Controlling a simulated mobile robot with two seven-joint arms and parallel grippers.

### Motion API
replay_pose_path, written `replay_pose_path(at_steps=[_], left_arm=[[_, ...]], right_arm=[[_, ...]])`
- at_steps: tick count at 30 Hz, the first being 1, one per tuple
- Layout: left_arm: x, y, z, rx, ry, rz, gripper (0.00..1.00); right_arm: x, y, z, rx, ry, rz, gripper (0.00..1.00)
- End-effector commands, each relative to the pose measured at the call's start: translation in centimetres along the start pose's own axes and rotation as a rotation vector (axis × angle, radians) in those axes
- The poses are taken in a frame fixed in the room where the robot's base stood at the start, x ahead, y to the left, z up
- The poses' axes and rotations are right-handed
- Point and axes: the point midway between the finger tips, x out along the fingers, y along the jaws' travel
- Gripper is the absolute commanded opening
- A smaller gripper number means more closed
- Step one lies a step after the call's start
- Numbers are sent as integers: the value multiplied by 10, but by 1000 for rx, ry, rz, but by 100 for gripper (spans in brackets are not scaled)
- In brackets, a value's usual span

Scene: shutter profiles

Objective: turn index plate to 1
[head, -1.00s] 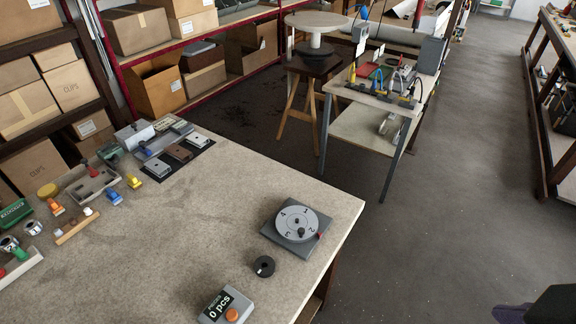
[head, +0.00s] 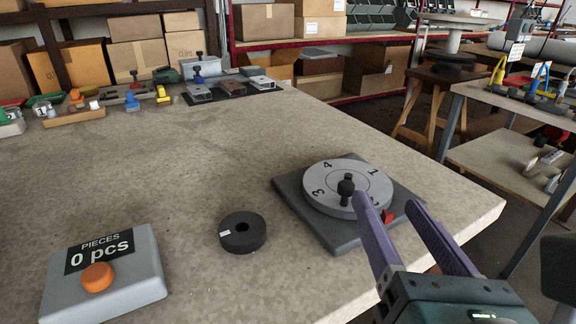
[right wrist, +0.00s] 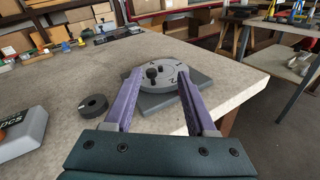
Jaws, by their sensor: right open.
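The index plate (head: 346,187) is a light grey disc marked 1 to 4 on a dark grey square base (head: 328,234) near the table's right edge. A black knob (head: 346,186) stands up from it. In the head view the 2 is nearest the red pointer (head: 388,216) and partly hidden by a finger; the 1 is at the far right. My right gripper (head: 405,205) is open, its purple fingers reaching toward the plate's near right side. In the right wrist view the plate (right wrist: 150,80) and its knob show between the open fingers (right wrist: 158,78). My left gripper is out of view.
A grey counter box (head: 105,272) with an orange button reads 0 pcs. Small fixtures and clamps (head: 230,86) line the table's far side. The middle of the table is clear.

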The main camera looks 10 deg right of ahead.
Motion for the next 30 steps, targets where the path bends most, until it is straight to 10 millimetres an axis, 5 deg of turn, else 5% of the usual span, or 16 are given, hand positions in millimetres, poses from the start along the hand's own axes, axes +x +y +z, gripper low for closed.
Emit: replay_pose_path(at_steps=[1, 6, 11, 21, 30], left_arm=[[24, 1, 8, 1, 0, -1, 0], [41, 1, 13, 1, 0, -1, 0], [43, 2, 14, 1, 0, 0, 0], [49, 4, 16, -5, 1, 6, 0], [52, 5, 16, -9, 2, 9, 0]], right_arm=[[3, -2, -23, -60, -23, 27, 56], [3, 3, -38, -195, -72, 86, 56], [11, 6, -37, -226, -87, 99, 56], [73, 12, -32, -223, -86, 96, 56], [100, 15, -30, -221, -81, 96, 56]])
